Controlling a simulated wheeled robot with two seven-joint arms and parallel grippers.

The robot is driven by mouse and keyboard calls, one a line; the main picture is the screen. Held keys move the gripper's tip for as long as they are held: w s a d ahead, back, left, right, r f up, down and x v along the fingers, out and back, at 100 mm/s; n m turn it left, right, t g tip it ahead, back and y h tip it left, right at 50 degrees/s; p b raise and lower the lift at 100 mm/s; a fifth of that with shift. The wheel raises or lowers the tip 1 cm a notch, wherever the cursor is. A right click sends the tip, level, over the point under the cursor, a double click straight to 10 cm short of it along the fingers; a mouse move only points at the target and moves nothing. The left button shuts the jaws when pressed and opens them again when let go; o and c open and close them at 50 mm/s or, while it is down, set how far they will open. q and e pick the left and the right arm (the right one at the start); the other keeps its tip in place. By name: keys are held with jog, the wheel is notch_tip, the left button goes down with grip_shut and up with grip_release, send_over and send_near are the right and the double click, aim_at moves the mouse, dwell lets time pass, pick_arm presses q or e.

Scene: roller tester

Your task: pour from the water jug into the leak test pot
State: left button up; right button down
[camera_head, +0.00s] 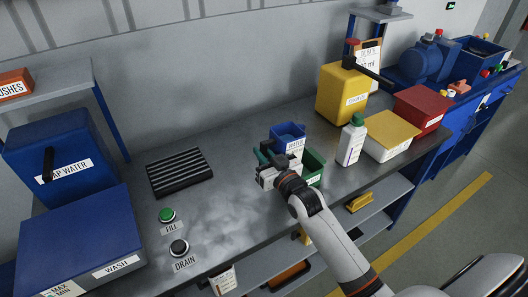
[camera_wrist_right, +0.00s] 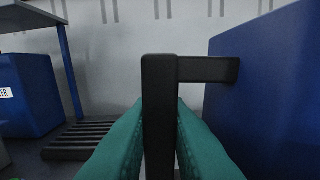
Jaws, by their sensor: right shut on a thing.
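The blue water jug (camera_head: 289,138) is near the middle of the bench in the head view, with a white label on its side. It looks about upright. My right gripper (camera_head: 266,157) is beside it, its teal fingers (camera_wrist_right: 110,150) shut on the jug's black handle (camera_wrist_right: 160,110). The jug's blue wall (camera_wrist_right: 265,95) fills the right of the wrist view. A green open container (camera_head: 315,163), possibly the leak test pot, is just right of and below the jug, partly hidden by my arm. Whether the jug touches the bench is unclear. My left gripper is not in view.
A white bottle (camera_head: 352,139) and a yellow-lidded box (camera_head: 392,131) stand to the right; a tall yellow can (camera_head: 341,94) is behind. A black slatted rack (camera_head: 179,172) and FILL (camera_head: 167,215) and DRAIN (camera_head: 179,247) buttons are left. Bare bench (camera_head: 225,210) lies between.

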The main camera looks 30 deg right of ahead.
aim_at(261, 143)
jog(key=shift+a+r+m+p, duration=0.2)
jog(key=shift+r+m+p, duration=0.5)
jog(key=shift+r+p, duration=0.2)
jog(key=shift+a+r+m+p, duration=0.2)
jog(key=shift+r+m+p, duration=0.55)
jog(key=shift+p, duration=0.2)
jog(key=shift+f, duration=0.15)
jog(key=shift+r+m+p, duration=0.45)
jog(key=shift+r+p, duration=0.05)
jog(key=shift+r, duration=0.15)
jog(key=shift+r+m+p, duration=0.3)
jog(key=shift+m+p, duration=0.2)
jog(key=shift+p, duration=0.05)
jog(key=shift+r, duration=0.1)
jog(key=shift+d+r+m+p, duration=0.15)
jog(key=shift+r+m+p, duration=0.1)
jog(key=shift+m+p, duration=0.4)
jog(key=shift+r, duration=0.1)
